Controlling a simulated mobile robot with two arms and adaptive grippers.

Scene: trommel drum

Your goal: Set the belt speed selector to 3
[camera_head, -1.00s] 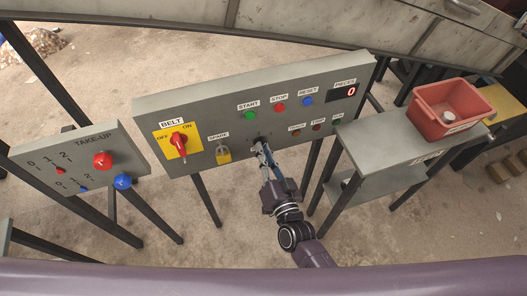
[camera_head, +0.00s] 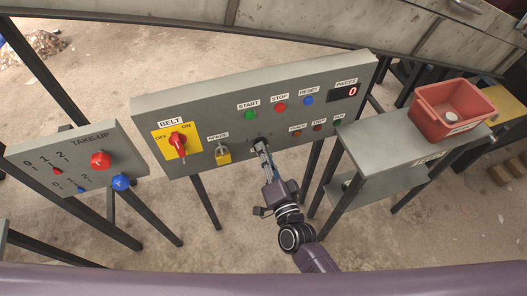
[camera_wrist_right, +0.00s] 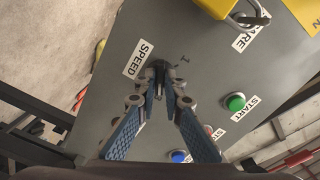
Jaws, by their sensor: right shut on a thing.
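The belt speed selector (camera_wrist_right: 160,67) is a small dark knob on the grey control panel (camera_head: 215,115), beside the SPEED label (camera_wrist_right: 138,60). A mark "1" (camera_wrist_right: 182,58) shows beside it; other position marks are hidden or unreadable. My right gripper (camera_head: 262,146) reaches the panel from below, its fingertips at the knob. In the right wrist view its blue-padded fingers (camera_wrist_right: 164,88) converge on the knob and are shut on it, covering much of it. Which number the knob points to cannot be told. My left gripper is not in view.
The panel also carries a red BELT switch (camera_head: 178,141), a padlock (camera_head: 223,156) under the SPARE label, a green START button (camera_head: 251,115) and several other buttons and lamps. A TAKE-UP panel (camera_head: 75,155) stands left. A red bin (camera_head: 452,105) sits on a bench at right.

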